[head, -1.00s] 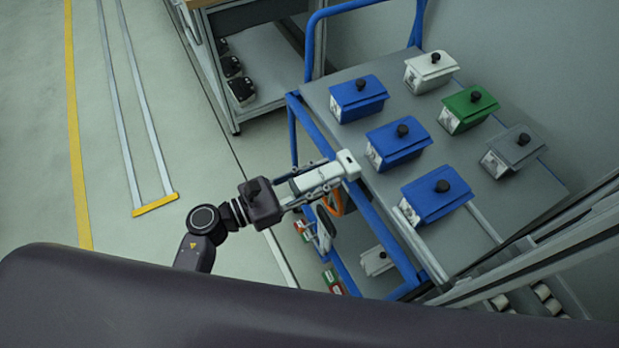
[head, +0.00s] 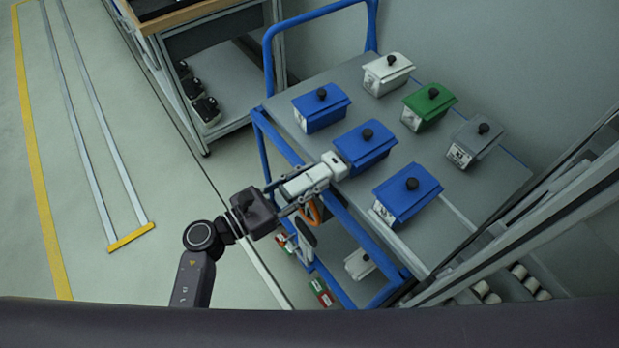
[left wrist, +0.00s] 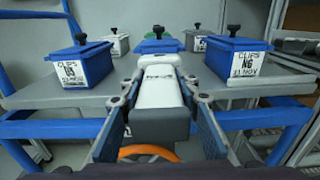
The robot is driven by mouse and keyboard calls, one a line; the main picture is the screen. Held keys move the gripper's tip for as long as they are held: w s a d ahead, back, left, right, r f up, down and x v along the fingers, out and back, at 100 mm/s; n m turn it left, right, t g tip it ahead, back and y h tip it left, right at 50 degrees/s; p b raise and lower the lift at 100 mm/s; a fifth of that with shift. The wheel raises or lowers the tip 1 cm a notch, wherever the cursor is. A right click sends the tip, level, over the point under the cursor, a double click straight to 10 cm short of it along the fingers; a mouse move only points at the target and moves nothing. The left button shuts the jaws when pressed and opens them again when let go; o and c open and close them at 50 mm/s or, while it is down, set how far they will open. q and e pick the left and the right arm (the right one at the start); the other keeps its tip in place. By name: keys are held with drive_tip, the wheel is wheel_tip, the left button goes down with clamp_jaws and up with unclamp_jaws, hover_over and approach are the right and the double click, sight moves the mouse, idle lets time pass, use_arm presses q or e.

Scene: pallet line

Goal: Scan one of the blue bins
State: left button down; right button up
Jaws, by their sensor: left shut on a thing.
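My left gripper (head: 306,188) is shut on a white and grey hand scanner (head: 334,163), which points at the middle blue bin (head: 363,148). In the head view the scanner's front end overlaps the bin's near side; I cannot tell if they touch. Another blue bin (head: 321,110) stands behind to the left, and a third (head: 408,198) nearer to the right. In the left wrist view the scanner (left wrist: 157,92) hides most of what lies straight ahead. A left blue bin (left wrist: 80,65) and a right blue bin (left wrist: 237,62) show white CLIPS labels there.
The bins stand on a grey cart top (head: 462,205) with a blue frame, beside a white bin (head: 387,75), a green bin (head: 428,108) and a grey bin (head: 474,143). A workbench (head: 215,60) stands at the left. Metal rails (head: 530,235) run at the right.

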sight(284, 196)
use_arm(q)
drive_tip(key=shift+w+d, duration=0.3)
drive_tip(key=shift+d, duration=0.05)
idle(0.3)
drive_tip(key=shift+d+b, duration=0.1)
drive_tip(key=shift+b, duration=0.2)
idle(0.9)
idle(0.3)
drive_tip(key=shift+b+v, duration=0.55)
drive_tip(key=shift+v, duration=2.9)
drive_tip(key=shift+s+a, duration=0.25)
drive_tip(key=shift+a, duration=0.25)
